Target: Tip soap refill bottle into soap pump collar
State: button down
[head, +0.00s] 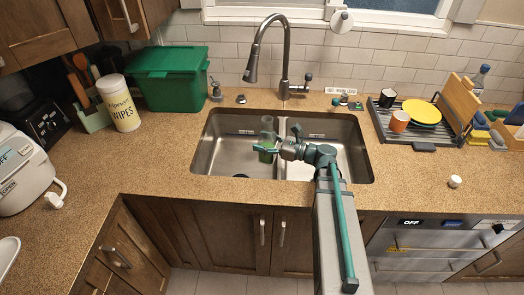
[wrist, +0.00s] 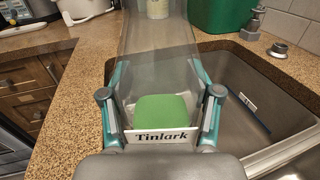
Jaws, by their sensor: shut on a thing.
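The clear soap refill bottle (head: 267,124) has green soap in its lower part and shows over the sink in the head view. In the wrist view the bottle (wrist: 158,60) fills the middle, with a "Tinlark" label at its near end; its far end is cut off. My gripper (head: 268,145) is shut on it, a teal finger on each side (wrist: 160,105). A small round grey fitting (head: 240,99) stands on the counter behind the sink's back left, well apart from the bottle; it also shows in the wrist view (wrist: 278,48). I cannot tell for sure that it is the pump collar.
The tall faucet (head: 283,60) rises behind the sink (head: 205,150). Left of the fitting stand a small dispenser (head: 215,91) and a green bin (head: 170,80). A wipes tub (head: 119,103) is further left. A dish rack (head: 405,130) stands right.

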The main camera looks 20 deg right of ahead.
jog(key=w+d+r+b, duration=0.1)
jog(key=w+d+b, duration=0.25)
jog(key=w, duration=0.85)
jog(key=w+d+r+b, duration=0.2)
jog(key=w+b, duration=0.2)
jog(key=w, duration=0.8)
jog(key=w+a+n+g, duration=0.1)
jog(key=w+a, duration=0.1)
jog(key=w, duration=0.2)
jog(key=w+a+n+g+y+b, duration=0.1)
jog(key=w+a, duration=0.1)
jog(key=w, duration=0.3)
jog(key=w+a+n+g+y+b, duration=0.1)
jog(key=w+a+g, duration=0.1)
jog(key=w+a, duration=0.1)
jog(key=shift+w, duration=0.9)
jog(key=shift+w+a, duration=0.4)
jog(key=shift+d+r+n+g+y+p, duration=0.2)
jog(key=shift+n+g+y+p, duration=0.1)
jog(key=shift+g, duration=0.2)
jog(key=s+m+p, duration=0.1)
jog(key=p, duration=0.2)
jog(key=s+a+m+p, duration=0.1)
jog(key=s+m+p, duration=0.1)
jog(key=p, duration=0.1)
jog(key=shift+a+r+m, duration=0.1)
jog(key=shift+r+m, duration=0.1)
jog(key=shift+m, duration=0.1)
